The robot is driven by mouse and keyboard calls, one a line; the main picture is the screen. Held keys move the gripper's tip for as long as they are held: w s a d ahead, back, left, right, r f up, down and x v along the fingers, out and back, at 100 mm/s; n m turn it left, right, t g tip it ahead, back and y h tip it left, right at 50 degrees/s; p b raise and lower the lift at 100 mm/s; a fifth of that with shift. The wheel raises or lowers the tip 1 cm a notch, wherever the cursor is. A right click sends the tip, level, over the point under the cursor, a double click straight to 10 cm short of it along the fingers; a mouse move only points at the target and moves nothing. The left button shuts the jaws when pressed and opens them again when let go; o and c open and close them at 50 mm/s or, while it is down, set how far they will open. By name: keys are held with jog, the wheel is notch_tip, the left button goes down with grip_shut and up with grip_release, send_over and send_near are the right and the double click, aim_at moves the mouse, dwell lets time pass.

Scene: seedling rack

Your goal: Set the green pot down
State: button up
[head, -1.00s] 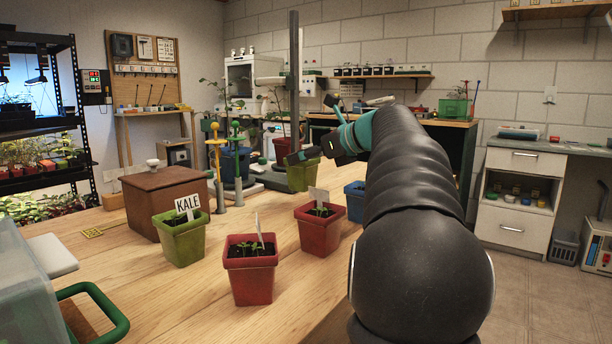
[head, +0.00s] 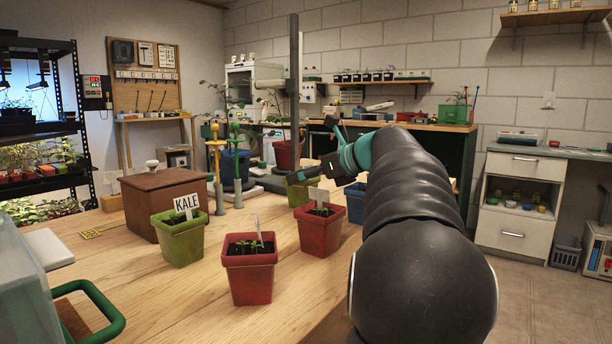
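A green pot (head: 298,193) shows beyond the right red pot, just under my gripper (head: 304,176). My gripper's dark finger lies at the pot's rim, and the pot has moved down together with it, so it appears held. The far finger's contact is hidden. The red pot covers the green pot's lower part, so I cannot tell whether its base touches the table. A second green pot (head: 181,243), with a KALE label, stands upright on the wooden table (head: 195,300) at the left.
Two red pots with seedlings, one in front (head: 250,277) and one at right (head: 320,234), stand near the held pot. A blue pot (head: 355,206) is beside my arm. A brown box (head: 150,198) and yellow and green posts stand at left.

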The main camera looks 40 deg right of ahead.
jog(key=shift+r, duration=0.1)
jog(key=shift+s+r, duration=0.15)
jog(key=shift+r, duration=0.05)
jog(key=p+v, duration=0.1)
jog(key=v, duration=1)
jog(key=shift+s+p, duration=0.3)
jog(key=shift+p, duration=0.1)
